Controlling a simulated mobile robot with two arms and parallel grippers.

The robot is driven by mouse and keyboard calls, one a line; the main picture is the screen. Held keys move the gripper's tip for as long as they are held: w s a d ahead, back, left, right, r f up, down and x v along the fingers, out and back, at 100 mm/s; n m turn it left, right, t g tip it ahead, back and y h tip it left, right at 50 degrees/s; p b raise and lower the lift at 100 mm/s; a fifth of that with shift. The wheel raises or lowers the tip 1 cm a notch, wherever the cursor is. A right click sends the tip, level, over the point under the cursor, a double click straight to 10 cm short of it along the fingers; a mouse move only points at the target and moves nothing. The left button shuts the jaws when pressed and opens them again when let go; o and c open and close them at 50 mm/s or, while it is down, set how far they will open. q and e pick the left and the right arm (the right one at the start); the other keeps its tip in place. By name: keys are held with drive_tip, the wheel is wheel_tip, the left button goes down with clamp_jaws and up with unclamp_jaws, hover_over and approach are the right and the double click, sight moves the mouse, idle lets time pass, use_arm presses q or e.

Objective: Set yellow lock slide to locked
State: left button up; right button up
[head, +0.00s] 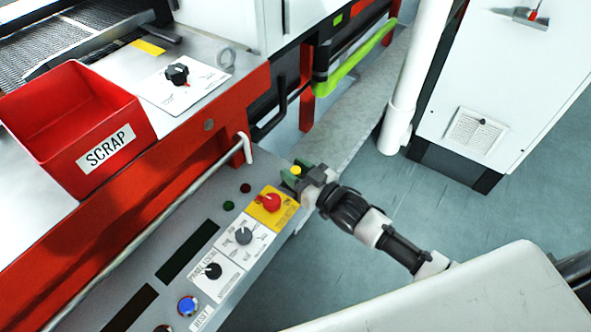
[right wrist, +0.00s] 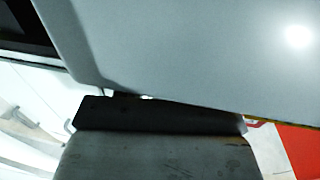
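A small yellow knob (head: 296,170), which may be the yellow lock slide, shows at the far right corner of the control panel. Its base and track are hidden by my right gripper, so I cannot tell its position. My right gripper (head: 302,175) is right at this knob, with green and dark parts around it. I cannot tell whether its fingers touch or grip the knob. The right wrist view shows a dark gripper edge (right wrist: 160,115) close under a plain grey surface (right wrist: 200,55); the knob does not show there. My left gripper is not in view.
Beside the gripper, the panel has a red rotary knob (head: 271,202) on a yellow plate, black knobs (head: 212,270) and a blue button (head: 188,306). A red SCRAP bin (head: 72,118) stands at the left. A white pipe (head: 408,85) rises behind; grey floor lies right.

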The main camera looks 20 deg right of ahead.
sight(286, 189)
clamp_jaws()
drive_tip(key=shift+s+a+p, duration=0.25)
drive_tip(key=shift+a+p, duration=0.05)
drive_tip(key=shift+s+a+r+p, duration=0.1)
drive_tip(key=shift+s+a+p, duration=0.5)
drive_tip(key=shift+s+a, duration=0.3)
drive_tip(key=shift+a, duration=0.3)
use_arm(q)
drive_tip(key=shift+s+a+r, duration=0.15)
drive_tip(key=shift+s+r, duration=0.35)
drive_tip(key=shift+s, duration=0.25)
use_arm(e)
drive_tip(key=shift+f, duration=0.2)
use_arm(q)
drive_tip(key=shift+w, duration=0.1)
use_arm(e)
drive_tip(key=shift+o, duration=1.6)
unclamp_jaws()
